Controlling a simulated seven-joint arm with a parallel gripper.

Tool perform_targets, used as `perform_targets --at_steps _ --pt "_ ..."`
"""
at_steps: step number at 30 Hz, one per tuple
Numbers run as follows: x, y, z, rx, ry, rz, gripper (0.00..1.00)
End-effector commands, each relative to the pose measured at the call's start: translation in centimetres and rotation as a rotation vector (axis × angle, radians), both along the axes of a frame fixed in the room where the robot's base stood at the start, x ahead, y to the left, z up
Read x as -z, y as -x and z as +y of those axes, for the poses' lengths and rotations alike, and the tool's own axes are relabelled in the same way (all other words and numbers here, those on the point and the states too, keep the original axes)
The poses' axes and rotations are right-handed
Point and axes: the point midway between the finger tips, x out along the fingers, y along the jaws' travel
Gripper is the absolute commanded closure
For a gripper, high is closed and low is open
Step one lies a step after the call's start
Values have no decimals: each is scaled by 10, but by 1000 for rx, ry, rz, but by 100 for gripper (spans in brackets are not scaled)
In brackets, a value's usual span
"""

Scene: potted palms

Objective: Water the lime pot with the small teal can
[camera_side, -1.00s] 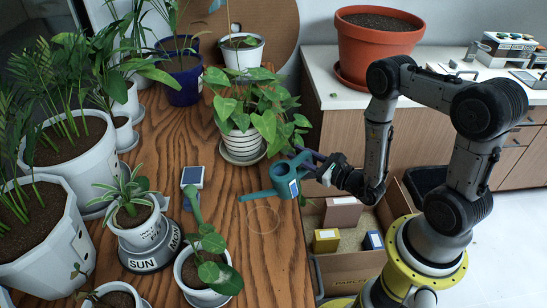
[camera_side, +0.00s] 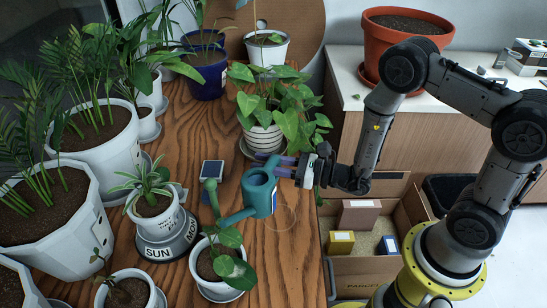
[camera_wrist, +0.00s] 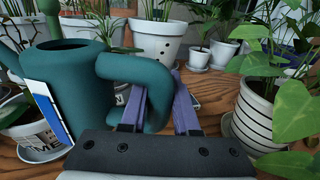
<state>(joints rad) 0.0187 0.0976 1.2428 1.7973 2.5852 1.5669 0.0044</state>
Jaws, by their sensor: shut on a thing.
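The small teal can (camera_side: 258,192) is held off the wooden table by its handle, with its open top visible. It also fills the left of the wrist view (camera_wrist: 75,75). My gripper (camera_side: 283,166) has its purple fingers shut on the handle (camera_wrist: 150,72). The can's spout (camera_side: 235,217) points left, its tip over or beside a white pot (camera_side: 222,287) with a round-leaved plant; I cannot tell the height gap. No water shows. I see no pot that is plainly lime coloured, so I cannot tell which is the lime pot.
A striped white pot (camera_side: 264,139) with a leafy plant stands behind the can. A spider plant pot (camera_side: 158,226) sits on a lettered stand (camera_side: 168,250) at left. Large white palm pots (camera_side: 62,232) line the left side. An open carton (camera_side: 360,268) is below right.

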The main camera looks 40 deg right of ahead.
Motion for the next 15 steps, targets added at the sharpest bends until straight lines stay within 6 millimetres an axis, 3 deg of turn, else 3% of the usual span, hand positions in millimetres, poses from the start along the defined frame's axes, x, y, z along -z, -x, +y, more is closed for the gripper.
perform_targets --at_steps 12,15 --pt "38 -1 -4 3 65 -25 100" --pt "39 -2 -5 3 141 -55 100"
